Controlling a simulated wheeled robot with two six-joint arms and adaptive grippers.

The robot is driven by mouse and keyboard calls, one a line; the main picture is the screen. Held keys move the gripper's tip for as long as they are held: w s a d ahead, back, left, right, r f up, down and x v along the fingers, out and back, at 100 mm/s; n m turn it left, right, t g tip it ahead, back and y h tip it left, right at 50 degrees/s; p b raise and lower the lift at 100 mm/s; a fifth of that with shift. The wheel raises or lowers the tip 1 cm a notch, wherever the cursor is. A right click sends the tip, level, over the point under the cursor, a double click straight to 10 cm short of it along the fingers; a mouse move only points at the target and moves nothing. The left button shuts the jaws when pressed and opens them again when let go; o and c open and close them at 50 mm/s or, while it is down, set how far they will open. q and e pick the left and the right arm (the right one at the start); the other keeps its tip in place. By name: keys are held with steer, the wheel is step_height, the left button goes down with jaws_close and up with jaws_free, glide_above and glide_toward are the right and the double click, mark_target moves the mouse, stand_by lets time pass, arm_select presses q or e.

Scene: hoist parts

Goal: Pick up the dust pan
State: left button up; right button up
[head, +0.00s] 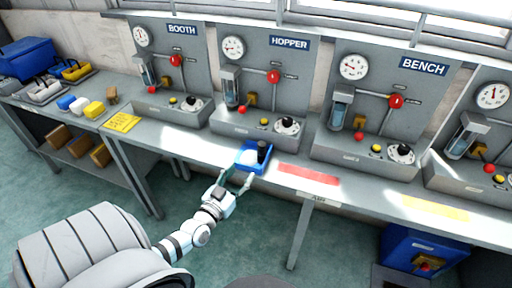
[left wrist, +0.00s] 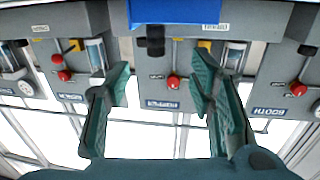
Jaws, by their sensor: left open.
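A shallow blue pan (head: 265,167) sits on the grey bench in front of the HOPPER panel, near the bench's front edge. It looks like the dust pan, though I cannot be sure. It holds something white and a black upright piece (head: 263,150). My left gripper (head: 237,180) is open and empty, just in front of the pan and apart from it. In the left wrist view the blue pan (left wrist: 185,10) shows at the top edge, beyond the open fingers (left wrist: 160,75), with a black piece (left wrist: 152,42) below it. My right gripper is not in view.
Panels with gauges and red knobs line the back of the bench, including the HOPPER panel (head: 290,65). A red strip (head: 308,175) lies right of the pan. Blue, grey and yellow containers (head: 75,70) stand on the left table.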

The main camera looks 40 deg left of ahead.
mark_target(260, 150)
arm_select(q)
steer(key=w+b, duration=0.1)
steer(key=w, duration=0.3)
steer(key=w+a+b, duration=0.1)
steer(key=w+b, duration=0.1)
steer(key=w, duration=0.3)
steer(key=w+a+b, duration=0.1)
steer(key=w+b, duration=0.1)
steer(key=w, duration=0.2)
steer(key=shift+w+r, duration=0.35)
steer(key=shift+w, duration=0.05)
steer(key=shift+r, duration=0.1)
jaws_close()
